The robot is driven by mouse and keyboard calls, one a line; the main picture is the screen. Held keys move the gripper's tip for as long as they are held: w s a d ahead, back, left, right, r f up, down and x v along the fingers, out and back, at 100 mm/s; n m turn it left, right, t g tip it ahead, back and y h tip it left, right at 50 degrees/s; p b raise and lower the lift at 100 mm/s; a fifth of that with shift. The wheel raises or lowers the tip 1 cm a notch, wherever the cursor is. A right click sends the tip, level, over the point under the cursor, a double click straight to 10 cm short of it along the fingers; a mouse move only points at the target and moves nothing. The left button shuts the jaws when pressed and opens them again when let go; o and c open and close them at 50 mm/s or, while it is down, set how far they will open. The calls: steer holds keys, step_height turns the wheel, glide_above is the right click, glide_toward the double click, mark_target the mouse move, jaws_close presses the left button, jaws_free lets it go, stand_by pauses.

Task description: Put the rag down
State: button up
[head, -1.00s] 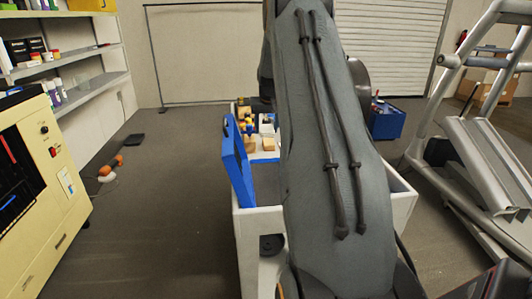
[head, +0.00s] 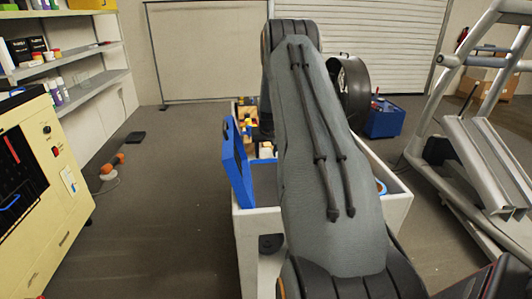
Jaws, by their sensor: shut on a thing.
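The rag is not visible in the head view. My gripper is not in view either; my grey arm rises through the middle of the picture and hides what is behind it. A white-walled cart (head: 398,212) stands in front of me, partly covered by my arm. A blue case or lid (head: 236,165) stands upright and tilted at its left side. Small yellow and wooden items (head: 249,115) show at its far end. A round item with a blue edge (head: 381,187) shows inside its right side.
A cream machine (head: 50,190) and shelves (head: 75,70) stand at the left. A grey metal frame machine (head: 480,150) is at the right. A blue toolbox (head: 384,120) and a black round thing (head: 352,90) are behind.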

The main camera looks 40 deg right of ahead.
steer(key=shift+f, duration=0.15)
steer(key=o, duration=0.9)
steer(key=shift+r, duration=0.35)
steer(key=b+v, duration=0.2)
steer(key=v, duration=0.9)
steer(key=shift+s+a+r, duration=0.15)
steer(key=shift+r, duration=0.15)
